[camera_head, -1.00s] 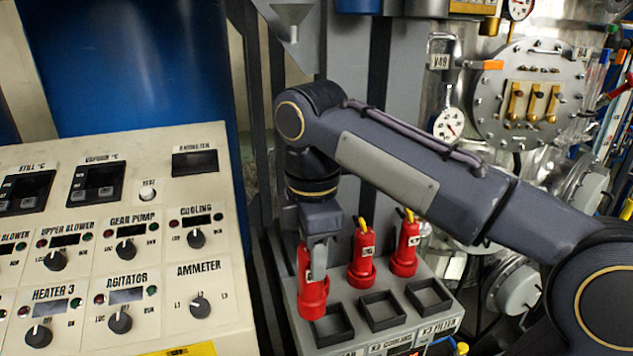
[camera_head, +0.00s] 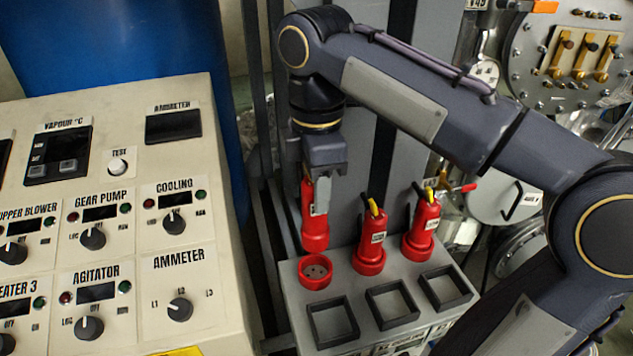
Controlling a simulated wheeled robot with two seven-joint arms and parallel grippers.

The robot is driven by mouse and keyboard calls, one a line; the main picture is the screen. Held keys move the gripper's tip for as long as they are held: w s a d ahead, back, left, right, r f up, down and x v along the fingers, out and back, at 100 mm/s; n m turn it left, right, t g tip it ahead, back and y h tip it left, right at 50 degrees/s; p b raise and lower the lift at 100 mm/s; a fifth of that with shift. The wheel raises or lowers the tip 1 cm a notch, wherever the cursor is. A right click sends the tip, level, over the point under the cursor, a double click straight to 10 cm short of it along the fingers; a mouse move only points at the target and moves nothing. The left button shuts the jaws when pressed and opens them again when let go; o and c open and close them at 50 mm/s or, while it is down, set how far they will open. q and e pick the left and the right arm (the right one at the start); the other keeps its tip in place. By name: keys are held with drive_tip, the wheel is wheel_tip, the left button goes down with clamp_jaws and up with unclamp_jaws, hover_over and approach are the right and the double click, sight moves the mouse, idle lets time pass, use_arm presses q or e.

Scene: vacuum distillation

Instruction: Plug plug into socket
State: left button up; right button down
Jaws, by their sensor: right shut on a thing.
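My right gripper (camera_head: 319,192) points down and is shut on a red plug (camera_head: 315,228). The plug hangs roughly upright just above and behind an empty round red socket (camera_head: 315,271). The socket's open face with dark holes is visible, and the plug appears apart from it. The socket sits at the left of the back row on a grey box (camera_head: 362,325). Two more red plugs, one in the middle (camera_head: 371,243) and one at the right (camera_head: 422,226), stand in that row with yellow and black leads on top. My left gripper is not in view.
Several square black frames, such as the left one (camera_head: 333,322), line the front of the grey box. A cream control panel (camera_head: 110,230) with knobs fills the left. Dark uprights stand behind the box. Pipework and a flanged vessel (camera_head: 575,60) are at the right.

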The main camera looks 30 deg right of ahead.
sight(317, 231)
drive_tip(key=shift+f+b, duration=1.95)
drive_tip(key=shift+f, duration=0.85)
drive_tip(key=shift+p, duration=0.55)
drive_tip(key=shift+f+b, duration=1.45)
drive_tip(key=shift+f, duration=0.6)
drive_tip(key=c, duration=0.9)
unclamp_jaws()
drive_tip(key=shift+o, duration=0.2)
wheel_tip(317, 231, up, 8)
drive_tip(key=shift+f+p, duration=0.1)
drive_tip(key=shift+p, duration=0.25)
drive_tip(key=shift+s, duration=0.1)
